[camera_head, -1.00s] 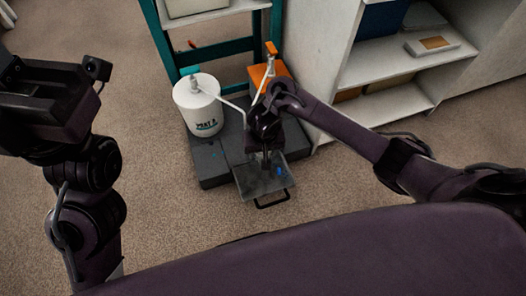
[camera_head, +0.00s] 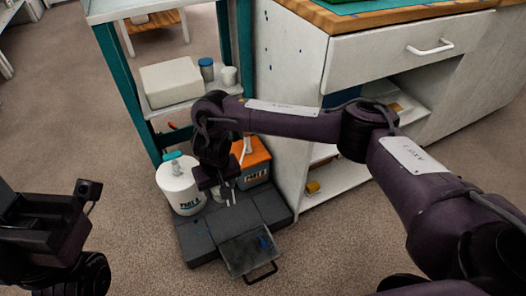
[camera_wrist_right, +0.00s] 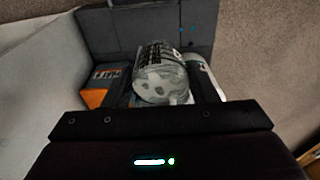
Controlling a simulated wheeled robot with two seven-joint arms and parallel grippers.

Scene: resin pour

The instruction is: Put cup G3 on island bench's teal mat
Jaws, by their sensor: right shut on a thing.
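My right gripper (camera_head: 228,196) is above the dark grey platform. In the right wrist view it is shut on a clear, greyish cup (camera_wrist_right: 160,75) with dark print, which I cannot read well enough to confirm as G3. In the head view the cup is barely distinguishable between the fingers. A strip of the teal mat (camera_head: 365,5) shows at the top edge, on the wooden top of the island bench (camera_head: 425,17). My left gripper (camera_head: 35,235) is at the lower left; its fingertips cannot be made out.
A white tub (camera_head: 180,187) and an orange-topped box (camera_head: 256,160) stand on the grey platform (camera_head: 205,235), with a tray (camera_head: 248,250) at its front. A teal-framed rack (camera_head: 150,105) stands behind. The bench's drawer handle (camera_head: 431,48) projects. Carpet is clear at left.

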